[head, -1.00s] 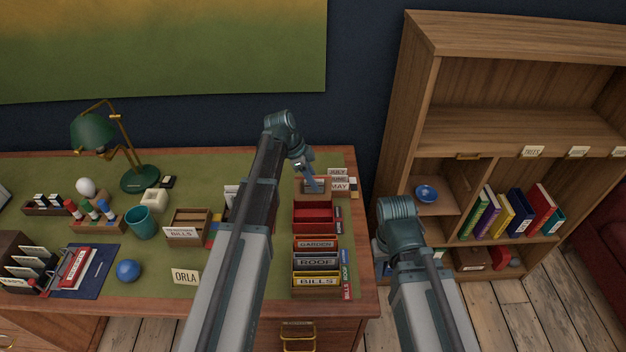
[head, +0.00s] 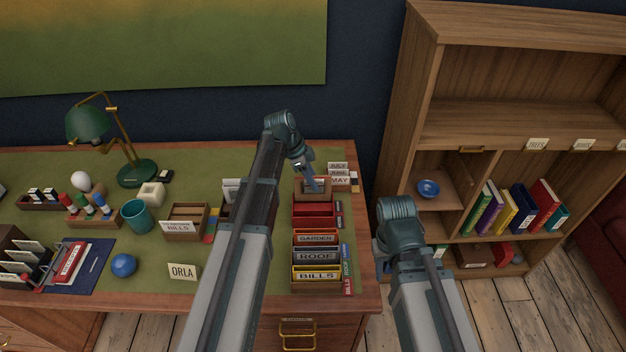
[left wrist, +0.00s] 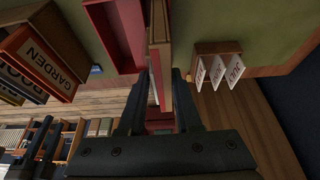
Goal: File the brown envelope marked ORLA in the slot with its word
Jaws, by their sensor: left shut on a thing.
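My left gripper (head: 313,188) is over the back right of the desk, behind the red compartment. It is shut on a thin brown thing, which looks like the brown envelope (head: 318,195). In the left wrist view the envelope (left wrist: 160,32) is seen edge-on between the fingers, beside the red compartment (left wrist: 122,35). No word on it can be read. A cream card reading ORLA (head: 183,271) stands at the desk's front. Sorter slots marked GARDEN (head: 316,238), ROOF (head: 317,256) and BILLS (head: 317,275) lie in front of the red compartment.
A card holder with JULY, JUNE and MAY (head: 340,180) is close right of the left gripper. A wooden box marked BILLS (head: 180,228), a teal cup (head: 137,216) and a blue ball (head: 123,265) stand left. A bookcase (head: 480,140) stands right.

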